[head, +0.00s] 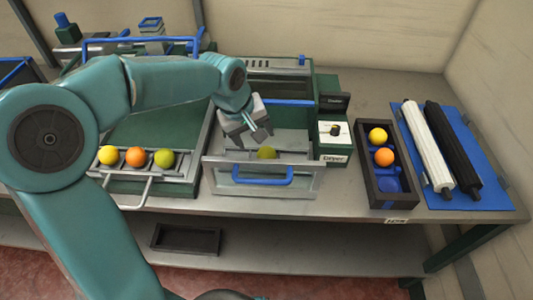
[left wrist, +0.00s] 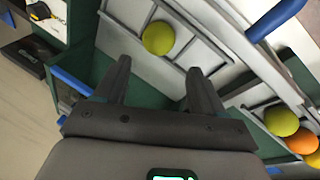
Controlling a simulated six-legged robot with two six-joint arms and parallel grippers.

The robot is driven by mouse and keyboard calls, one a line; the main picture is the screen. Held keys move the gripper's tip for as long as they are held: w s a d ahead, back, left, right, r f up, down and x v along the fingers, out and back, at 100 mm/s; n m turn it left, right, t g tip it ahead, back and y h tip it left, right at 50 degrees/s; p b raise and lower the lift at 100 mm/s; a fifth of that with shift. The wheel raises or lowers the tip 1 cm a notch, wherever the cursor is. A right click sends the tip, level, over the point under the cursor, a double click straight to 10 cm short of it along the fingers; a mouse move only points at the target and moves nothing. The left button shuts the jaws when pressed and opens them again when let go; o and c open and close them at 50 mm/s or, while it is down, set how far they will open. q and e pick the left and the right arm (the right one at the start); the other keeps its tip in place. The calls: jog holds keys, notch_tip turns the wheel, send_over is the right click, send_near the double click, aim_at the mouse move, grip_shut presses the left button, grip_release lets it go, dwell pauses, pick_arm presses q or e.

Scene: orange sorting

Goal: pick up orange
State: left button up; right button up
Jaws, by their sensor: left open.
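An orange fruit (head: 135,156) sits in the left rack between a yellow fruit (head: 108,155) and a green fruit (head: 164,158). The same row shows at the right edge of the left wrist view, with the orange (left wrist: 297,142) in the middle. Another orange fruit (head: 384,157) lies in the dark box, beside a yellow-orange one (head: 377,136). A yellow-green fruit (head: 266,153) lies in the middle drawer, and it also shows beyond the fingertips in the left wrist view (left wrist: 158,38). My left gripper (head: 252,139) is open and empty above that drawer. My right gripper is out of view.
The middle drawer (head: 305,184) is pulled out, with clear walls and a blue handle. A dryer unit (head: 334,142) stands right of it. The dark box (head: 400,203) is farther right, near white and black rollers (head: 428,147) on a blue mat (head: 490,185).

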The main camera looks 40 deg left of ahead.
aim_at(264, 151)
pick_arm(q)
jog(key=x, duration=0.3)
jog(key=shift+d+f, duration=0.2)
jog(key=shift+f, duration=0.25)
jog(key=x, duration=0.5)
jog(key=shift+w+d+f, duration=0.1)
jog(key=shift+w+f, duration=0.1)
jog(key=shift+f, duration=0.1)
jog(key=c, duration=0.9)
